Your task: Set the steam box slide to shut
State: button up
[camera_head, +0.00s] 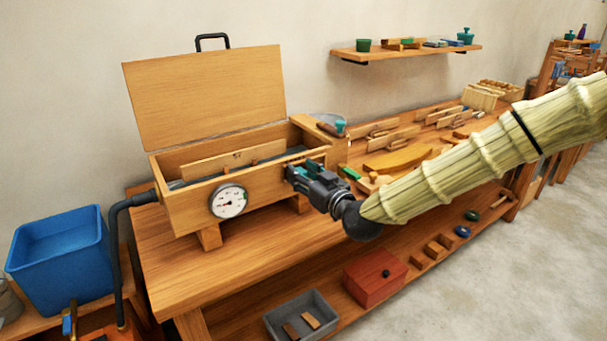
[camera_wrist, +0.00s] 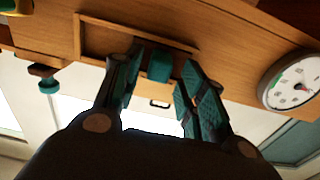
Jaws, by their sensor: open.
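The steam box (camera_head: 250,195) is a long wooden box on the bench, its lid (camera_head: 205,95) raised. A round dial (camera_head: 228,201) is on its front, and the dial also shows at the right of the wrist view (camera_wrist: 293,82). My gripper (camera_head: 293,174) is at the right part of the box's front. In the wrist view, my open gripper (camera_wrist: 158,85) has a teal block (camera_wrist: 160,66), seemingly the slide's knob, between its fingers. Contact is unclear. A rectangular wooden frame (camera_wrist: 82,38) lies on the box front behind the fingers. The slide's setting cannot be told.
A dark hose (camera_head: 118,250) runs from the box's left end. A blue bin (camera_head: 60,255) stands at the left. Wooden pieces and tools crowd the bench at the right. A red box (camera_head: 375,277) and a grey tray (camera_head: 302,317) sit on the lower shelf.

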jog(key=shift+s, duration=0.1)
jog(key=v, duration=1.2)
jog(key=shift+f, duration=0.1)
jog(key=s+d+f+m+g+h, duration=0.15)
jog(key=s+f, duration=0.35)
jog(key=f, duration=0.6)
jog(key=s+d+f+m+g+h, duration=0.1)
jog(key=s+d+f+g+h, duration=0.3)
jog(key=f, duration=0.7)
jog(key=s+f+m+g, duration=0.2)
jog(key=s+f, duration=0.3)
jog(key=f, duration=0.5)
jog(key=s+d+f+m+g+h, duration=0.1)
jog(key=s+d+f, duration=0.3)
jog(key=s, duration=0.4)
jog(key=s+d+f+m+g+h, duration=0.1)
jog(key=s+d+f+g+h, duration=0.1)
jog(key=s+d+f, duration=0.3)
jog(key=s+d+f+m+g+h, duration=0.1)
jog(key=s+d+f+g, duration=0.3)
jog(key=s, duration=0.8)
notch_tip(320, 180, down, 3)
jog(key=shift+d+r+h+p, duration=0.1)
jog(key=shift+d+h+p, duration=0.25)
jog(key=shift+d+h, duration=0.15)
jog(key=shift+a, duration=0.1)
